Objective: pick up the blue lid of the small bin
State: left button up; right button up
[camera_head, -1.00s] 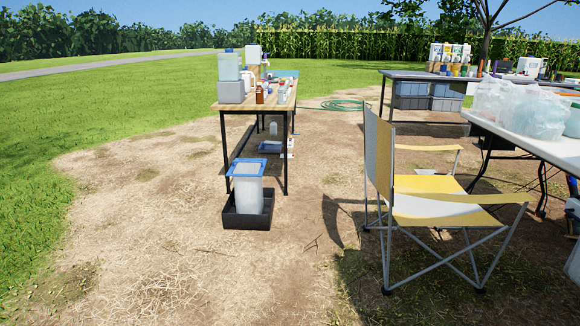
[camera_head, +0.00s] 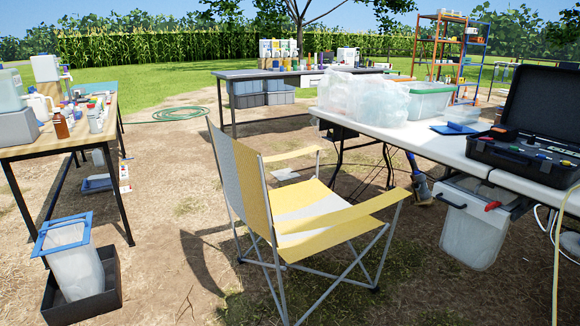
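A flat blue piece (camera_head: 454,128) with a raised part on top lies on the white table, left of an open black case; it looks like a lid. A small translucent bin (camera_head: 470,228) hangs at the white table's front edge, with a red clip at its rim. Another whitish bin (camera_head: 77,272) stands in a black tray at lower left, with a blue rim or frame (camera_head: 62,234) on top. I cannot tell which bin the blue piece belongs to. Neither of my grippers is in view.
A yellow folding chair (camera_head: 300,213) stands in front of the white table (camera_head: 400,137). The open black case (camera_head: 530,125) and clear plastic bags (camera_head: 365,97) are on that table. A wooden table (camera_head: 62,138) is at left. Bare ground lies between it and the chair.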

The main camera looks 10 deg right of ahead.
aim_at(451, 128)
jog(key=i+l+z, duration=0.2)
jog(key=i+z, duration=0.25)
jog(key=i+l+z, duration=0.1)
jog(key=i+z, duration=0.15)
jog(key=z, duration=0.25)
jog(key=i+j+z, duration=0.1)
jog(key=i+z, duration=0.35)
jog(key=k, duration=0.1)
